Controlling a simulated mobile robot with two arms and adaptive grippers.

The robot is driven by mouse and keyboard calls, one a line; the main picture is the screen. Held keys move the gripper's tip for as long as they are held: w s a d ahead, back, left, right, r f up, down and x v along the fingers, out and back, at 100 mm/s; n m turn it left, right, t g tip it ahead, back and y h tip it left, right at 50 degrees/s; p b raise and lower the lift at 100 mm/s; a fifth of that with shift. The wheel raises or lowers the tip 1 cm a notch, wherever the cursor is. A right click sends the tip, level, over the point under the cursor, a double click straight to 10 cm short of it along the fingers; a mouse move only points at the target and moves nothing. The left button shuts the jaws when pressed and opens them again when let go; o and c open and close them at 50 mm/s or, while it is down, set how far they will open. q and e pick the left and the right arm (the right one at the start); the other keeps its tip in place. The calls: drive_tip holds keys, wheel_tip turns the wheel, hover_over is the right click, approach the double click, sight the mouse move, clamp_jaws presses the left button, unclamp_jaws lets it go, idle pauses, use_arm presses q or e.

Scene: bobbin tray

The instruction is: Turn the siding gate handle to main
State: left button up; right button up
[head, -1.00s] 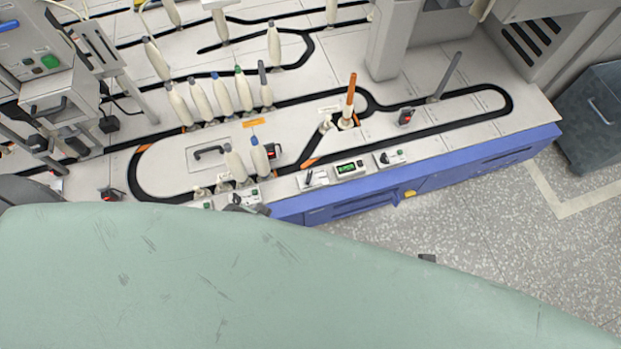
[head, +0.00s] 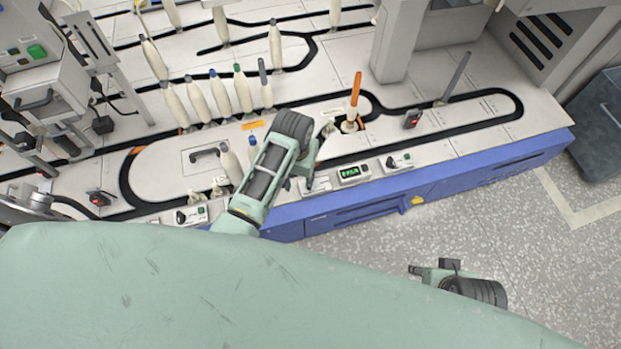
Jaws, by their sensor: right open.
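I cannot tell for certain which part is the siding gate handle. A small cream knob (head: 327,129) stands beside a label plate (head: 332,112), near the track junction by the orange-topped peg (head: 356,95). A control box (head: 320,185) on the front edge is partly hidden by my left gripper. My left gripper (head: 306,168) hangs over the front of the tray, between that knob and the box. Its fingers are too small and covered to read, and no contact can be made out. My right gripper (head: 418,271) is open and empty over the floor, in front of the blue cabinet (head: 450,185).
Several cream bobbins (head: 220,97) stand behind my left arm, and one bobbin (head: 231,163) stands beside it. A display box (head: 354,173) and a knob box (head: 400,161) line the front edge. A grey bin (head: 600,120) is at right.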

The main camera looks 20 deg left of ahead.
use_arm(q)
drive_tip(key=shift+g, duration=0.3)
drive_tip(key=w, duration=0.1)
drive_tip(key=w+d, duration=0.2)
drive_tip(key=w, duration=0.1)
drive_tip(key=shift+w+r, duration=0.1)
wheel_tip(320, 180, down, 5)
drive_tip(key=shift+f+b, duration=0.15)
drive_tip(key=shift+b, duration=1.05)
drive_tip(key=shift+f+b, duration=0.35)
drive_tip(key=shift+f, duration=0.85)
use_arm(e)
drive_tip(key=v, duration=0.4)
drive_tip(key=shift+s+d+r, duration=0.1)
drive_tip(key=shift+s+r, duration=0.05)
drive_tip(key=shift+r, duration=0.25)
use_arm(q)
drive_tip(key=shift+c, duration=0.3)
clamp_jaws()
